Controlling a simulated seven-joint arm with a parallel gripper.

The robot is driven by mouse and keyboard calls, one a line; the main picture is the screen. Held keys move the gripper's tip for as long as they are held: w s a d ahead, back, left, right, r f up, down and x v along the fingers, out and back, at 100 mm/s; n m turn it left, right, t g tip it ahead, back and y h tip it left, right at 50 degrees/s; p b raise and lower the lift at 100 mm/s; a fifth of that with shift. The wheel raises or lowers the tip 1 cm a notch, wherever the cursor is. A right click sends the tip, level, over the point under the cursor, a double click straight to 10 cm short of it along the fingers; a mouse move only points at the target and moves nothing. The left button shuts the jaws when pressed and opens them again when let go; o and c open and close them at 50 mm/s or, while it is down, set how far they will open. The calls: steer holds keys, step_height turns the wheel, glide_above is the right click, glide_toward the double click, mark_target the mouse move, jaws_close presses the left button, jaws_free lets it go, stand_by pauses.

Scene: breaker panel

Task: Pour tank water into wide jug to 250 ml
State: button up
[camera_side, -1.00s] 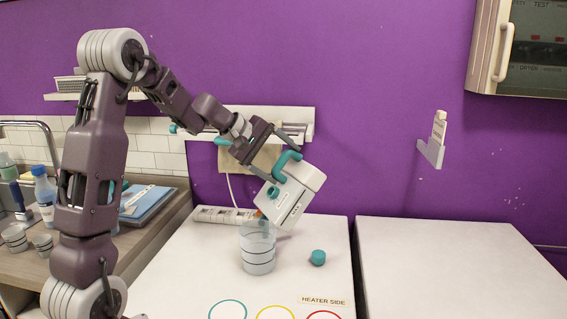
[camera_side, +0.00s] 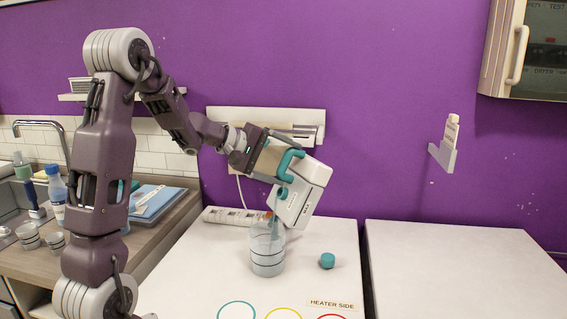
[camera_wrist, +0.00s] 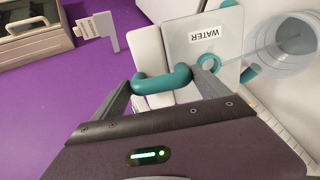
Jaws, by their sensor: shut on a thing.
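The tank (camera_side: 305,190) is white with a teal handle and a spout, and its label reads WATER in the wrist view (camera_wrist: 190,40). My gripper (camera_side: 288,162) is shut on the tank's teal handle (camera_wrist: 165,80). The tank is tilted steeply in the air, spout down, above the jug. The clear jug (camera_side: 267,255) with dark bands stands upright on the white table; it also shows in the wrist view (camera_wrist: 285,45). A thin bluish stream runs from the spout into the jug. The exact water level is hard to read.
A teal cap (camera_side: 327,261) lies on the table right of the jug. Coloured rings and a HEATER SIDE label (camera_side: 332,304) are at the front. A white power strip (camera_side: 232,216) lies behind the jug. A second white table (camera_side: 450,265) is clear.

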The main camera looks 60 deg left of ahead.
stand_by(0.3)
steer(key=shift+s+r, duration=0.1)
steer(key=shift+s, duration=0.05)
stand_by(0.6)
steer(key=shift+s+t, duration=0.15)
steer(key=shift+t, duration=0.25)
steer(key=shift+s, duration=0.2)
stand_by(0.8)
steer(key=shift+s+a+t, duration=0.1)
steer(key=shift+s+t, duration=0.05)
steer(key=shift+t, duration=0.25)
steer(key=shift+s, duration=0.15)
stand_by(0.6)
